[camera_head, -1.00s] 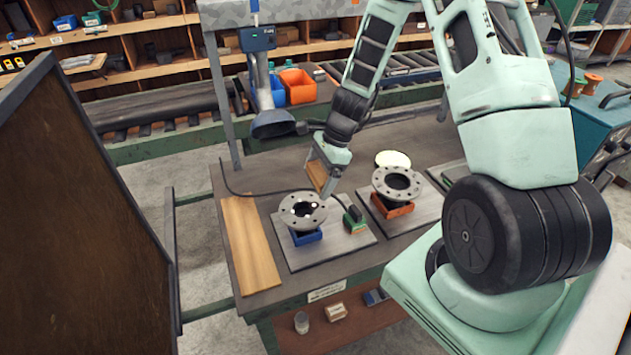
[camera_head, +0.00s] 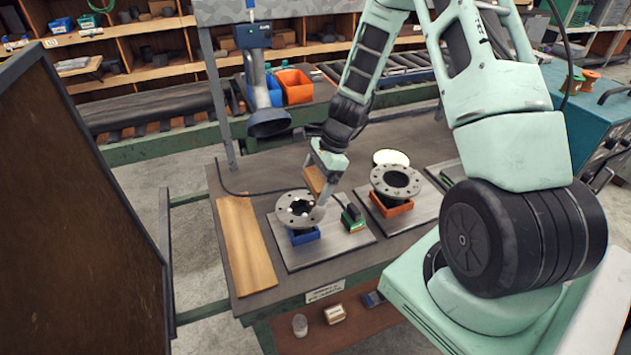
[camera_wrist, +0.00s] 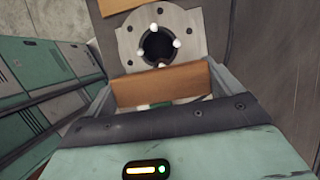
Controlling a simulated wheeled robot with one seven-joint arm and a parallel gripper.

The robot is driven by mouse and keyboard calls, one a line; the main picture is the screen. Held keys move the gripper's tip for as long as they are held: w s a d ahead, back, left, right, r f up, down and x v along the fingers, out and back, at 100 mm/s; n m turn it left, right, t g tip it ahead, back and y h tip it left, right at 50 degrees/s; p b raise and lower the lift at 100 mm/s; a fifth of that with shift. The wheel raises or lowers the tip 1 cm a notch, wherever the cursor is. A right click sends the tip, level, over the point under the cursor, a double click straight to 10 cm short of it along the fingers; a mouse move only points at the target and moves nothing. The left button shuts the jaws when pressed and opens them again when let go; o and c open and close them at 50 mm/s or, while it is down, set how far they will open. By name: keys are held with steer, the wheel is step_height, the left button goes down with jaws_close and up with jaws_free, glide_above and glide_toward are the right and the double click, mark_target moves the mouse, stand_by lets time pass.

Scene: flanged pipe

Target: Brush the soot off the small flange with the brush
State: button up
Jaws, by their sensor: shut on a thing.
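My gripper (camera_head: 320,192) is shut on a brown wooden block, which looks like the brush (camera_head: 314,181). It also shows between the fingers in the wrist view (camera_wrist: 160,85). The bristles are hidden. The brush is at the upper right side of a grey flange (camera_head: 286,214) on a blue stand; I cannot tell whether it touches. In the wrist view this flange (camera_wrist: 130,42) lies just beyond the brush, with several white knobs or spots around its dark bore. A second grey flange (camera_head: 379,183) sits on an orange stand. I cannot tell which flange is smaller, nor make out soot.
A green-and-black item (camera_head: 353,219) stands right of the near flange on its grey plate (camera_head: 330,250). A wooden board (camera_head: 246,245) lies left. A dark cable (camera_head: 245,194) runs across the bench. A nozzle (camera_head: 268,122) hangs behind. A brown panel (camera_head: 75,190) stands at the left.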

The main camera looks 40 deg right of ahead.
steer(key=shift+f, duration=0.25)
steer(key=shift+f+b, duration=1.7)
steer(key=shift+f, duration=0.1)
steer(key=shift+a+r, duration=0.1)
